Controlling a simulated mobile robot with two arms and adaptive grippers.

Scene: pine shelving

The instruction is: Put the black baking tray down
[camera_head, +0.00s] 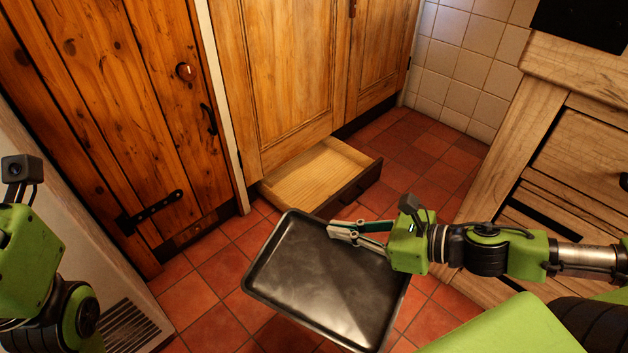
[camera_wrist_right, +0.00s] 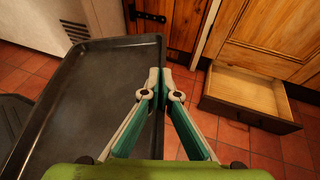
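The black baking tray (camera_head: 325,280) is a wide, shallow rectangular pan, seen over the tiled floor in the head view. It also fills the left of the right wrist view (camera_wrist_right: 85,95). My right gripper (camera_head: 333,229) is shut on the tray's rim; its fingertips (camera_wrist_right: 160,72) meet at the tray edge in the wrist view. The tray looks held in the air and roughly level. My left arm shows at the left edge of the head view, but its gripper fingers are out of the picture.
A low wooden drawer (camera_head: 318,175) stands pulled out, empty, below the pine cupboard (camera_head: 285,80). A plank door (camera_head: 110,100) is at the left and a wooden counter unit (camera_head: 570,150) at the right. Red floor tiles (camera_head: 420,150) are clear between them.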

